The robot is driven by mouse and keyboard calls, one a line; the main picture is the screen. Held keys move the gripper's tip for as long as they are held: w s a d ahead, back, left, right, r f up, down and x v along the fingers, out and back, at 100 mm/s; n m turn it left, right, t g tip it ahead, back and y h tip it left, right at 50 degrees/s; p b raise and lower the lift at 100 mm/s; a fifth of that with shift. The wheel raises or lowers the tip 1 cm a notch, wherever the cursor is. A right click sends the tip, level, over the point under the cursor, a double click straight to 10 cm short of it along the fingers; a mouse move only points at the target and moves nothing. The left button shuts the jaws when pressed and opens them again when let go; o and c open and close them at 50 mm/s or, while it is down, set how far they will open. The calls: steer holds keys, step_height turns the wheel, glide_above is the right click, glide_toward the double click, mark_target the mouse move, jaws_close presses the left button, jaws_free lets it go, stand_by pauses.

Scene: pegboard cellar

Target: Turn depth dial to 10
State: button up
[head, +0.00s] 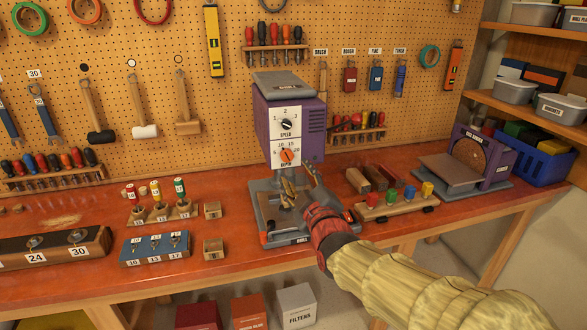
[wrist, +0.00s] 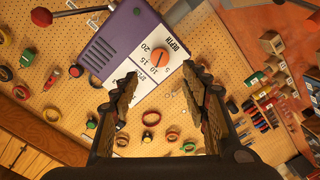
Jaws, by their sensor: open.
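The depth dial (head: 287,156) is an orange round knob on a white plate, low on the front of the purple drill press (head: 262,120). Numbers 5, 10, 15 and 20 are printed around it. I cannot tell surely which number its mark points to. The dial also shows in the wrist view (wrist: 160,71), framed between my fingertips and beyond them. My gripper (head: 298,180) is open and empty, just below and in front of the dial, apart from it. The black speed dial (head: 287,125) sits above on the same face.
The press base (head: 289,236) lies below my gripper. Right of it are wood blocks (head: 372,178), a rack of colored pegs (head: 397,202) and a disc sander (head: 480,160). A pegboard with tools stands behind.

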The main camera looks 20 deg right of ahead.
steer(key=shift+s, duration=1.15)
steer(key=s+f+m+g, duration=0.7)
steer(key=s+f, duration=0.4)
steer(key=f, duration=0.4)
steer(key=s+r+m+g+p, duration=0.1)
steer(key=s+r+g, duration=0.1)
steer(key=s, duration=0.7)
steer(key=s+r+m+g+p, duration=0.1)
steer(key=s+r+g, duration=0.1)
steer(key=s, duration=0.7)
steer(key=shift+m+g, duration=0.4)
steer(key=shift+g, duration=0.1)
